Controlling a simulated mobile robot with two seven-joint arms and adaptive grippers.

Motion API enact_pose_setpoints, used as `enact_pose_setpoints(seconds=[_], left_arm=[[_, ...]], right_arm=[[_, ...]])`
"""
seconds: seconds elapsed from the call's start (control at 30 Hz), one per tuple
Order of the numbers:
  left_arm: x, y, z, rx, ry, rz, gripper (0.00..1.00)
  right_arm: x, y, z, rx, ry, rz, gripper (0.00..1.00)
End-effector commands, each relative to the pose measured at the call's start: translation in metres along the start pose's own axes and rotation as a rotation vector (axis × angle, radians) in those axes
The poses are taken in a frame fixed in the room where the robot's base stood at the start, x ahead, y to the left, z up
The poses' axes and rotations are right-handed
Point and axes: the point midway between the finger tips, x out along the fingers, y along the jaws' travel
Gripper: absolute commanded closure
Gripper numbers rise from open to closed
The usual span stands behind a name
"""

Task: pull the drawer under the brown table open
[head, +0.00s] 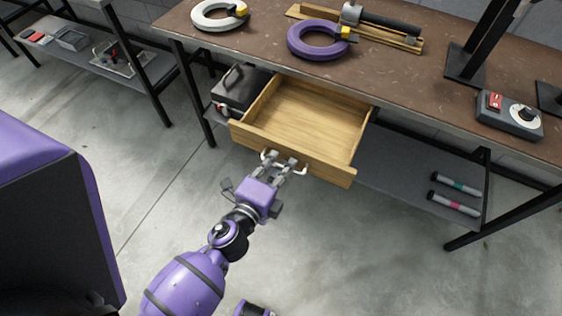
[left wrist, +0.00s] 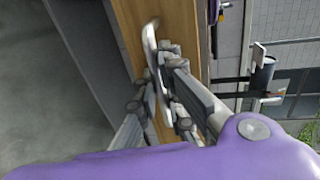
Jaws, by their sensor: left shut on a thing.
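The wooden drawer (head: 308,112) under the brown table (head: 400,92) stands pulled out, and its empty inside shows. Its front panel (head: 325,168) carries a pale metal bar handle (head: 297,168). My left gripper (head: 279,162) is at the handle, shut on it. In the left wrist view the handle (left wrist: 151,45) runs between the fingers (left wrist: 160,90), close to the wooden front (left wrist: 180,18). My right gripper is not clearly in view; only a small purple part shows at the bottom edge of the head view.
On the tabletop lie a white ring (head: 219,15), a purple ring (head: 318,40), a clamp-like tool on a wooden board (head: 385,30) and a grey control box (head: 509,115). A dark toolbox (head: 240,88) sits left of the drawer. The floor in front is clear.

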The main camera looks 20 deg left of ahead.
Motion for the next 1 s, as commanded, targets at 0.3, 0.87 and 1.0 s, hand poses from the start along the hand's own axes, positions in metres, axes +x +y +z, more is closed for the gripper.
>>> enact_pose_setpoints(seconds=[0.3, 0.87, 1.0], left_arm=[[0.0, 0.0, 0.0, 0.0, 0.0, -0.001, 0.83], [-0.034, 0.001, 0.001, -0.003, -0.003, 0.003, 0.83], [-0.066, 0.002, 0.001, -0.003, -0.005, 0.005, 0.83]], right_arm=[[-0.001, 0.0, 0.001, 0.001, -0.001, 0.0, 1.0], [-0.003, 0.0, 0.005, 0.003, -0.009, 0.002, 1.0], [-0.003, 0.0, 0.004, 0.003, -0.008, 0.002, 1.0]])
